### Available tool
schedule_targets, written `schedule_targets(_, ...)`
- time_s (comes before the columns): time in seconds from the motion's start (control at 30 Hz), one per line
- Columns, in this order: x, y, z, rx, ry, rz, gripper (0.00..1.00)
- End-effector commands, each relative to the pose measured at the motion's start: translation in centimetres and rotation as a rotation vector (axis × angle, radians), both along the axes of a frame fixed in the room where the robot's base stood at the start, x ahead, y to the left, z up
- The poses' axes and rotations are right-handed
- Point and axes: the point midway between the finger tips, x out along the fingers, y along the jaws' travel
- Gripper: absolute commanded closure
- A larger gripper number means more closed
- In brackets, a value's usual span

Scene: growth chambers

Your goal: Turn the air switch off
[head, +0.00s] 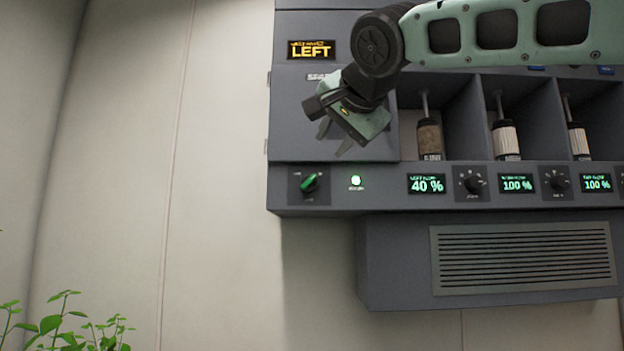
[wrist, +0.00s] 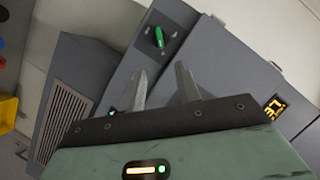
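A small rotary switch with a green handle (head: 310,183) sits at the lower left of the grey wall panel. Its handle is tilted, upper end toward the right in the head view. The same switch (wrist: 158,37) shows in the wrist view, beyond my fingertips. A round green lamp (head: 356,181) is lit to its right. My gripper (head: 333,142) is above and a little right of the switch, apart from it. In the wrist view its two fingers (wrist: 160,73) stand apart with nothing between them.
A yellow LEFT sign (head: 311,50) is at the panel's upper left. Right of the lamp are a 40 % display (head: 426,185) and a black dial (head: 471,184). Bottles (head: 429,138) stand in bays above. A vented box (head: 525,257) juts below. Plants (head: 75,330) are at lower left.

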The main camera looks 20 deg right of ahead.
Motion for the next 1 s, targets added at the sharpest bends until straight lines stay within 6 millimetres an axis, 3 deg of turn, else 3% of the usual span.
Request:
schedule_targets(0.6,12.0,-0.3,-3.2,-0.002,0.004,0.001,0.67)
schedule_targets(0.8,13.9,-0.4,-3.9,-0.002,0.004,0.001,0.67)
schedule_targets(1.0,14.3,-0.4,-4.1,-0.002,0.002,0.001,0.67)
